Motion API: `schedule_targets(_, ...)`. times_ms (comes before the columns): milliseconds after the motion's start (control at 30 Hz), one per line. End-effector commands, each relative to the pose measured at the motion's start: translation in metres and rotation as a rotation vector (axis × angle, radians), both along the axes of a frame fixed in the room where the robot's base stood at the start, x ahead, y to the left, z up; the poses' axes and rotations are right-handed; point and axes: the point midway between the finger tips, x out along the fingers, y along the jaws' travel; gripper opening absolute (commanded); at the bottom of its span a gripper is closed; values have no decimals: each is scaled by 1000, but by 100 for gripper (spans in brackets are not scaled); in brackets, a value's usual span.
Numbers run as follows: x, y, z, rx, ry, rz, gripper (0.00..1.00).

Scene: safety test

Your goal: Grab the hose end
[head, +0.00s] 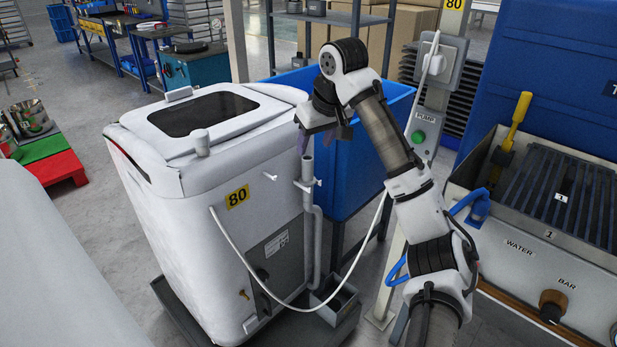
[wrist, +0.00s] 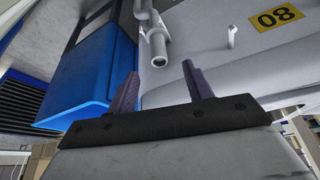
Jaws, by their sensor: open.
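The hose end is the open top of a grey hose (head: 307,168) clipped upright to the right corner of the white machine (head: 190,235). The hose runs down that corner towards a small grey box. My gripper (head: 312,143) hangs just above the hose top. In the wrist view, my gripper (wrist: 160,69) has its two purple-grey fingers spread with nothing between them. The hose end (wrist: 158,60) appears between the fingertips, its round mouth facing me. I cannot tell the exact gap to it.
A blue bin (head: 345,170) stands close behind the hose. A thin white cable (head: 245,260) loops from the machine towards the pump post (head: 425,120). The grey box (head: 335,303) sits on the floor below. A sink bench (head: 540,240) is at the right.

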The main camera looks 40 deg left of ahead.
Motion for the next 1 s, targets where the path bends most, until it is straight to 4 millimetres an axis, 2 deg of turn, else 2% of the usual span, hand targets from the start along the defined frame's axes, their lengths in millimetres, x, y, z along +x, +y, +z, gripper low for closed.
schedule_targets(100, 3, 8, -23, -2, 2, 0, 51)
schedule_targets(200, 5, 13, -36, -1, 2, -1, 51)
schedule_targets(433, 8, 19, -50, 0, -1, -1, 51)
schedule_targets(700, 15, 33, -86, 0, 0, -1, 51)
schedule_targets(1000, 16, 36, -92, 3, -2, 0, 51)
